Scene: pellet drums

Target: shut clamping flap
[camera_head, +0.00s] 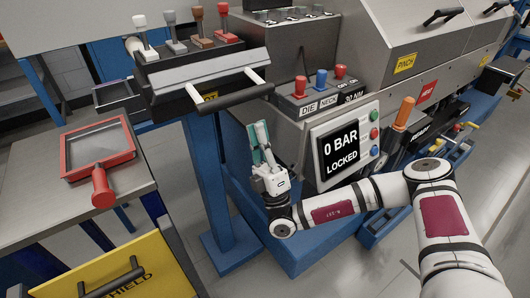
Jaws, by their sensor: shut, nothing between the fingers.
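My gripper (261,138) is in the middle of the view, pointing up, with its teal-lined fingers shut and nothing between them. It is just left of the display panel and below a black bar handle (234,98) on two pale arms. The handle juts from a grey, tilted plate (210,70) under a row of levers. This plate with the handle may be the clamping flap; no label shows that. My fingertips look apart from the handle, though the depth between them is hard to judge.
A display (341,146) reads "0 BAR LOCKED". Red and blue knobs (321,80) sit above it. An orange handle (404,113) stands to the right. A red-framed tray (97,147) lies on a table at left, above a yellow shield panel (125,272). A blue post (208,180) stands left of my gripper.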

